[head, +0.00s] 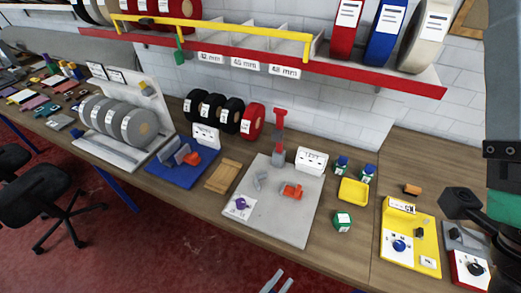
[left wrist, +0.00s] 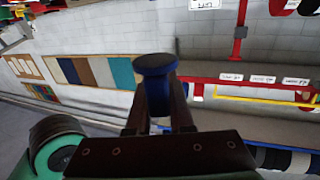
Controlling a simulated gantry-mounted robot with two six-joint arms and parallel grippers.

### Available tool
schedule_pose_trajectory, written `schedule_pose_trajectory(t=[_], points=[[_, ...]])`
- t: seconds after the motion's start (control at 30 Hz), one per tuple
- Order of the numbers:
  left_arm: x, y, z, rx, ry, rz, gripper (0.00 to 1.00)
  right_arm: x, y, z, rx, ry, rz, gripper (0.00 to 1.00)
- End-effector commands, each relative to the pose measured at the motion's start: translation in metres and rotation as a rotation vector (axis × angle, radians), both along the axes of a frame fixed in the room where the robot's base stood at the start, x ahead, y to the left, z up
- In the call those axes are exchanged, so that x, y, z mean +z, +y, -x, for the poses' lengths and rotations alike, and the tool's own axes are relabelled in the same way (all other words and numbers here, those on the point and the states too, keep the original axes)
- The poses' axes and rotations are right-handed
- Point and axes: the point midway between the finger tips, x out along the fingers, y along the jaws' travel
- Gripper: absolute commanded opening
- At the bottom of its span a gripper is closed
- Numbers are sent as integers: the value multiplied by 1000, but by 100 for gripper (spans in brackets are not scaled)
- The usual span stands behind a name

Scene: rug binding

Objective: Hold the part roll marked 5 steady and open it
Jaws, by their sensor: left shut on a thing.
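In the left wrist view my left gripper (left wrist: 157,118) is shut on a dark blue thing (left wrist: 155,66) with a broad round top and a narrower body between the fingers. I see no number on it. In the head view, black rolls (head: 212,107) and a red roll (head: 253,122) stand at the back of the bench. I cannot make out a mark 5 on any roll.
The bench holds a grey board (head: 262,220) with red-orange parts, a blue board (head: 165,172), a yellow tray (head: 353,191) and a yellow board (head: 397,262). Small green containers (head: 342,221) stand nearby. A red-edged shelf (head: 400,82) overhangs the back. Part of my arm covers the right edge.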

Motion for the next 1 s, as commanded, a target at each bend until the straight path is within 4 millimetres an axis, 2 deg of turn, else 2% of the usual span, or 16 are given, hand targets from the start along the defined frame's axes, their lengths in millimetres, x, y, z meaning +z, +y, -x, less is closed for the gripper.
schedule_pose_trajectory(t=[0.17,0.63,0.8,0.9,1.0], points=[[-8,50,1,150,2,-2,0,0,0,0,0,0,0,100],[-31,220,-1,664,-1,-1,0,0,0,0,0,0,0,100],[-34,244,-1,736,-3,-1,0,0,0,0,0,0,0,100],[-33,241,-1,729,-3,-1,0,0,0,0,0,0,0,100],[-3,242,-1,735,1,1,0,40,0,0,0,0,0,100]])
